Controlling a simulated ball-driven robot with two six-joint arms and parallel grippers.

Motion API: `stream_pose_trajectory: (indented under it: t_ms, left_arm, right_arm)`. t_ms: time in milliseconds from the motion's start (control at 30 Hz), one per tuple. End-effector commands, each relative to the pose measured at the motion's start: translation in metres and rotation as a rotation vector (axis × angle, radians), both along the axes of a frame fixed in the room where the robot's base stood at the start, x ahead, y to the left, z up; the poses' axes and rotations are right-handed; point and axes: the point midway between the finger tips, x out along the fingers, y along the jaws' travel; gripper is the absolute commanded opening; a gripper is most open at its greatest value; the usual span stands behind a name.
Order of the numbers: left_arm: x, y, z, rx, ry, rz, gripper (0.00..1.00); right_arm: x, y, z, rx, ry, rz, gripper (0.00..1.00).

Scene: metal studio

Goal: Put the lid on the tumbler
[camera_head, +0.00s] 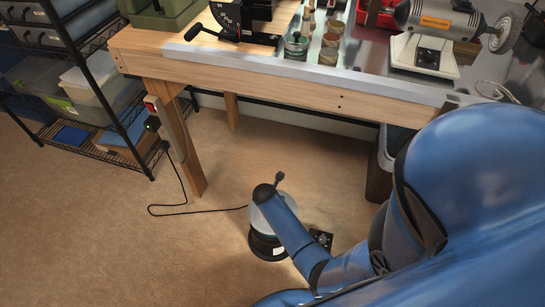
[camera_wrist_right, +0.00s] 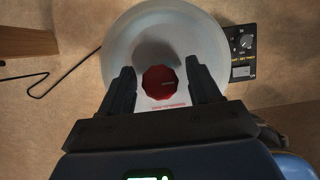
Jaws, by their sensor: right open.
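The tumbler (camera_head: 268,247) stands on the floor below the bench, with a dark body and a pale rim. My right arm covers part of it in the head view. In the right wrist view, a round pale-grey top (camera_wrist_right: 123,60) fills the middle, with a red faceted knob (camera_wrist_right: 161,83) near its centre. Whether this top is a separate lid and how it sits on the bowl, I cannot tell. My right gripper (camera_wrist_right: 161,80) is open, its fingers on either side of the knob with gaps visible. My left gripper is not in view.
A black control box (camera_wrist_right: 242,48) with a dial sits beside the tumbler. A black cord (camera_head: 185,212) runs over the floor to a power strip on the bench leg (camera_head: 184,155). The wooden bench (camera_head: 270,70) stands behind.

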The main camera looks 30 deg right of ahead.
Motion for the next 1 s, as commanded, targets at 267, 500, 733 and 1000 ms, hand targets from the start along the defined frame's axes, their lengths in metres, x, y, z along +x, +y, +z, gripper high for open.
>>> stream_pose_trajectory:
  t_ms: [267, 500, 733, 1000]
  left_arm:
    - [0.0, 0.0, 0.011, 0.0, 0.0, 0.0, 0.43]
    - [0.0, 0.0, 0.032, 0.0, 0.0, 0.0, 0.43]
    - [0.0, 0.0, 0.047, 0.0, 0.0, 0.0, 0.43]
    - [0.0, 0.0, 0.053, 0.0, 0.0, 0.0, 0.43]
  right_arm:
    - [-0.004, 0.005, 0.019, 0.0, 0.0, 0.001, 0.62]
    - [-0.014, 0.017, 0.06, 0.0, -0.002, 0.002, 0.62]
    - [-0.024, 0.028, 0.094, 0.0, -0.002, 0.002, 0.62]
    - [-0.031, 0.035, 0.111, 0.01, -0.02, -0.017, 0.62]
